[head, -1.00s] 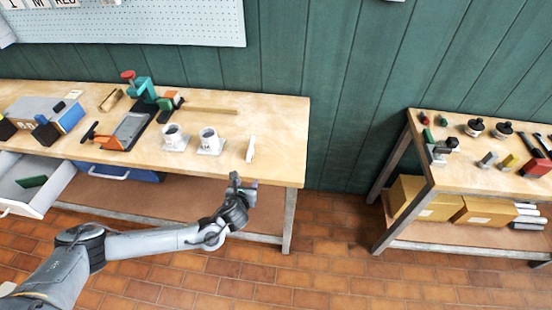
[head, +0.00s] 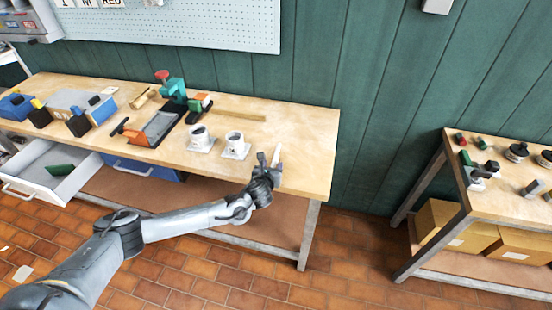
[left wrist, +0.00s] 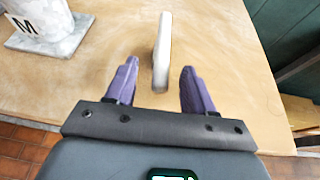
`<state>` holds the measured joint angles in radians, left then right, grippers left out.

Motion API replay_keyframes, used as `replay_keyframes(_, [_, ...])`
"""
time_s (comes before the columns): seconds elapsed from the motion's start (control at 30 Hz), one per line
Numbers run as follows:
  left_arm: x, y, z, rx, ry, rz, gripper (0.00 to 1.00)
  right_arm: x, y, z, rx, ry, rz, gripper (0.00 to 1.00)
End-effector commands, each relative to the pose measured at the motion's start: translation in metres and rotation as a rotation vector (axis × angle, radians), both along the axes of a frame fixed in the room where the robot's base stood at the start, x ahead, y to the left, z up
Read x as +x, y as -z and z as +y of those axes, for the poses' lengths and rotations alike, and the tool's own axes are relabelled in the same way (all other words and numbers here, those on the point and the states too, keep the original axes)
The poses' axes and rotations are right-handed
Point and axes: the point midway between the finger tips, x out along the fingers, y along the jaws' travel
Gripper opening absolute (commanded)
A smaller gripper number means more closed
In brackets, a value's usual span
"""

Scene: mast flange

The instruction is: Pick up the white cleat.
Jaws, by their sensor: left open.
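The white cleat (head: 276,154) is a slim white piece near the front right of the left workbench. In the left wrist view the white cleat (left wrist: 162,52) lies ahead, with its near end reaching between the two purple fingertips. My left gripper (head: 268,168) is at the bench's front edge, just in front of the cleat, and partly covers it in the head view. In the left wrist view the left gripper (left wrist: 158,84) is open, one finger on each side of the cleat's near end, with gaps on both sides. My right gripper is not in view.
Two white cylindrical mounts on square plates stand left of the cleat, the nearer one (head: 235,146) closest to it. The bench top (head: 311,165) is clear to the right. An open drawer (head: 62,176) and a second bench (head: 500,198) are farther off.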

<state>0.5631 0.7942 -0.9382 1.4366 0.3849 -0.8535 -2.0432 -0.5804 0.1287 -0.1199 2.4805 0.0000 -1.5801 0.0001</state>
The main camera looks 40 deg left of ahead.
Motion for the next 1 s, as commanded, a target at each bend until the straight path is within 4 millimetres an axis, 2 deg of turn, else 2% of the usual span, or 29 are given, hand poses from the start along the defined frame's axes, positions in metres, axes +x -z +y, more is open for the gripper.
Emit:
replay_keyframes(0.1, [0.015, 0.003, 0.006, -0.002, -0.002, -0.002, 0.53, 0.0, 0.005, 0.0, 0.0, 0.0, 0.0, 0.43])
replay_keyframes(0.3, [0.034, 0.01, 0.015, 0.0, -0.001, -0.001, 0.53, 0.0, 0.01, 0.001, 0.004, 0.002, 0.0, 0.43])
replay_keyframes(0.67, [0.039, 0.011, 0.017, -0.001, 0.0, 0.0, 0.53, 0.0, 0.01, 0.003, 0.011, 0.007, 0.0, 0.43])
replay_keyframes(1.0, [0.039, 0.012, 0.017, 0.0, 0.0, 0.0, 0.03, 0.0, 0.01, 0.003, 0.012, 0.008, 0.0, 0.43])
